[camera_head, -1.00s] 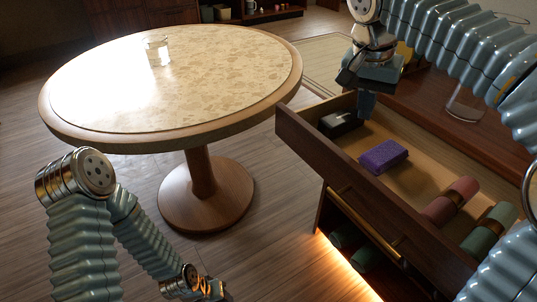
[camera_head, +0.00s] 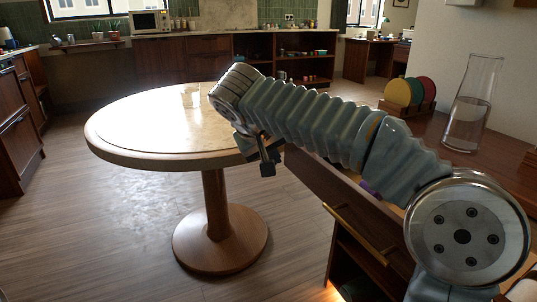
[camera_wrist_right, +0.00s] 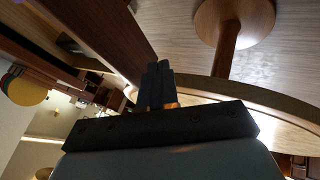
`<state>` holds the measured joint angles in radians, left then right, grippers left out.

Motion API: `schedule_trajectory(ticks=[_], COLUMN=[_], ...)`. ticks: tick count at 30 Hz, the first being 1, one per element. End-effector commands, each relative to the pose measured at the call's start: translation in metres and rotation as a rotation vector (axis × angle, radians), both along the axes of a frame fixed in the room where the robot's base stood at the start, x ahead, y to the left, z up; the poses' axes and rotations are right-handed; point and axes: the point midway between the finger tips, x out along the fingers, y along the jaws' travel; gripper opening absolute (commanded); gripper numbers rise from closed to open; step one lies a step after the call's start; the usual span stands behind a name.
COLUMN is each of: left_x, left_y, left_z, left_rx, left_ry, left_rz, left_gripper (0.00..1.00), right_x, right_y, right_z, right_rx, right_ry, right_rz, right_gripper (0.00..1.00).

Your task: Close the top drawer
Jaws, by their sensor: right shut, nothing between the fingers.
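The top drawer stands pulled out at the lower right of the head view. Its dark wood front (camera_head: 318,184) carries a long brass handle (camera_head: 358,235). My right arm crosses over the drawer and hides most of its inside; only a bit of a purple item (camera_head: 369,188) shows. My right gripper (camera_head: 268,167) is shut and empty, pointing down beside the far end of the drawer front, close to the table edge. In the right wrist view, the closed fingers (camera_wrist_right: 158,85) show near a wooden panel; I cannot tell if they touch it. My left gripper is out of view.
A round table (camera_head: 150,130) on a pedestal stands close left of the drawer. A glass carafe (camera_head: 472,105) and a rack of coloured discs (camera_head: 410,94) stand on the counter at right. A lit open shelf lies below the drawer. Floor at left is clear.

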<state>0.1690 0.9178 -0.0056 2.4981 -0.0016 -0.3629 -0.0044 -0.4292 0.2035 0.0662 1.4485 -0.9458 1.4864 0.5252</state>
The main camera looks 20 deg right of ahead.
Motion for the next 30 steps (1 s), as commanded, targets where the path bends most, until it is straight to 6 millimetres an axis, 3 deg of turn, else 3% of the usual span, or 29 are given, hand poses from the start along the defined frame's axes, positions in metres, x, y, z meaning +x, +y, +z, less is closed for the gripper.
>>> schedule_trajectory(ticks=[3,8,16,30], left_x=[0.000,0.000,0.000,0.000], left_y=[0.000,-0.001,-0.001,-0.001], left_z=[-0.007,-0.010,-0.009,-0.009], left_rx=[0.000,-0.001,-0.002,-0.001], left_ry=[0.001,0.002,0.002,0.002], left_rz=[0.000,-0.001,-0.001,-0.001], left_gripper=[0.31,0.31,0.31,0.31], right_x=[0.011,0.023,0.025,0.025], right_y=[-0.012,-0.027,-0.060,-0.064], right_z=[-0.024,-0.047,-0.043,-0.043], right_rx=[0.000,0.001,0.002,0.002], right_ry=[0.004,0.003,0.000,0.000], right_rz=[-0.002,-0.003,-0.002,-0.002], right_gripper=[0.00,0.00,0.00,0.00])
